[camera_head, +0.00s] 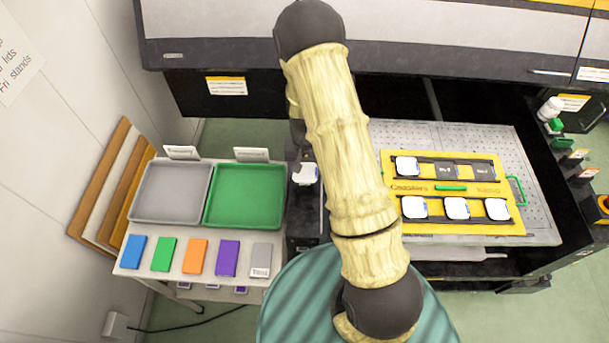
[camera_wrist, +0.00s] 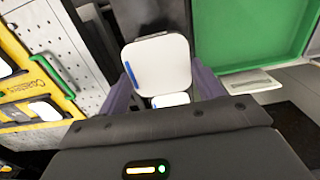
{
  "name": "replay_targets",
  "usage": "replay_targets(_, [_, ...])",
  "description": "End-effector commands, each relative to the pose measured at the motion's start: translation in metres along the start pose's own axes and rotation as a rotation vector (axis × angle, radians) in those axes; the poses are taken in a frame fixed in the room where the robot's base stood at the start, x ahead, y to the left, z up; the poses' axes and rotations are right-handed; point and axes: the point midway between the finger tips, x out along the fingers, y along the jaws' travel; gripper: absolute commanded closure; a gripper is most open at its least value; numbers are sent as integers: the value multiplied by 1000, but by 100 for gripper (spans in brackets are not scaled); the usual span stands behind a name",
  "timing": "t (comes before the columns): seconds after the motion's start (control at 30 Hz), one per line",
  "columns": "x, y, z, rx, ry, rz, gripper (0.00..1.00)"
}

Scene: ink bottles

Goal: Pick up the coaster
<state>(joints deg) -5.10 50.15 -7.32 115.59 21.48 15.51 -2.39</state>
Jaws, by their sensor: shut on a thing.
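My gripper (camera_wrist: 165,80) is shut on a white, rounded-square coaster (camera_wrist: 158,58) with a blue mark on its left edge. A smaller white patch shows just below it between the fingers; I cannot tell whether it is part of the same piece. In the head view the held coaster (camera_head: 306,175) is off the board, between the green tray and the perforated worktop. My arm hides part of the gripper there. The yellow coaster board (camera_head: 475,187) lies on the worktop at the right. It holds several white coasters, and dark slots without a white coaster show in its upper row.
A grey tray (camera_head: 136,192) and a green tray (camera_head: 246,165) stand on the left table, with several coloured blocks (camera_head: 196,256) in front. The perforated worktop (camera_head: 490,138) is bare behind the board. Small bottles (camera_head: 550,109) line the right edge. A dark cabinet stands behind.

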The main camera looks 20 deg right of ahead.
Motion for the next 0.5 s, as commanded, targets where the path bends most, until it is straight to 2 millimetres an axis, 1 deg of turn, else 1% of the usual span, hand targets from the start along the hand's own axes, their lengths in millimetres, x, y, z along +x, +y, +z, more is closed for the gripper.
replay_targets(0.1, [-18,-1,-1,0,5,-1,60])
replay_targets(0.23, [-35,0,-1,-1,3,-1,60])
replay_targets(0.37, [-44,0,0,1,1,0,60])
replay_targets(0.5, [-47,0,0,1,0,0,60])
